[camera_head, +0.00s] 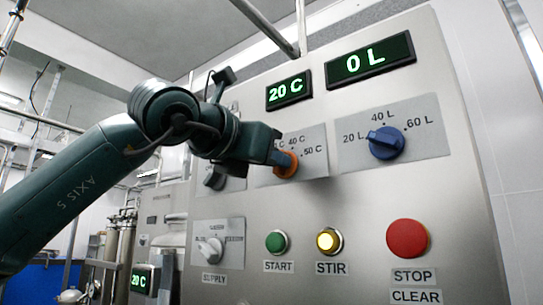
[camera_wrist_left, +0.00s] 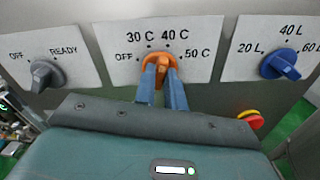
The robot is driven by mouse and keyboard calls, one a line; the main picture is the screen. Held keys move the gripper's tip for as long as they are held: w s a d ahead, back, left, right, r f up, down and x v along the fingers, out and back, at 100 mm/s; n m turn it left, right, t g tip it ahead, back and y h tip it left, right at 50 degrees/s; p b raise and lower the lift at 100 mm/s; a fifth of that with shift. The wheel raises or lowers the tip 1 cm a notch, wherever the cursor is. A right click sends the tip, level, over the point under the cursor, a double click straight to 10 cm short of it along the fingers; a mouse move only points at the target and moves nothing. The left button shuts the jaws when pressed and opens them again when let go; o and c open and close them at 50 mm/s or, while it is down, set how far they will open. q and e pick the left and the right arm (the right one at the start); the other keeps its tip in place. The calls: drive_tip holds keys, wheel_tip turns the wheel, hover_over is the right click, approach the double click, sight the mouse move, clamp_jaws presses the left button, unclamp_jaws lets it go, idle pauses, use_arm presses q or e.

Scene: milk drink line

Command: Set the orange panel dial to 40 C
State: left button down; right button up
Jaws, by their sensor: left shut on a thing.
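The orange dial (camera_head: 287,165) is on a grey plate on the steel panel. In the left wrist view the orange dial (camera_wrist_left: 159,66) sits below the marks OFF, 30 C, 40 C and 50 C. Its grip points roughly upward, near the 30 C and 40 C marks; I cannot tell exactly which mark it meets. My left gripper (camera_head: 279,158) is shut on the dial. In the wrist view the fingers of my left gripper (camera_wrist_left: 161,84) lie on both sides of the dial's grip. The green temperature display (camera_head: 289,91) reads 20 C. My right gripper is not in view.
The blue volume dial (camera_head: 386,143) is just right of the orange one, under a display (camera_head: 370,60) reading 0 L. A grey OFF/READY dial (camera_wrist_left: 46,75) is to the left.

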use_arm(q)
drive_tip(key=shift+m, duration=0.7)
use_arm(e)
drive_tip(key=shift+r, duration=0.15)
use_arm(q)
drive_tip(key=c, duration=1.5)
unclamp_jaws()
drive_tip(key=shift+o, duration=0.2)
drive_tip(key=shift+s, duration=0.1)
drive_tip(key=b+v, duration=0.3)
drive_tip(key=v, duration=1)
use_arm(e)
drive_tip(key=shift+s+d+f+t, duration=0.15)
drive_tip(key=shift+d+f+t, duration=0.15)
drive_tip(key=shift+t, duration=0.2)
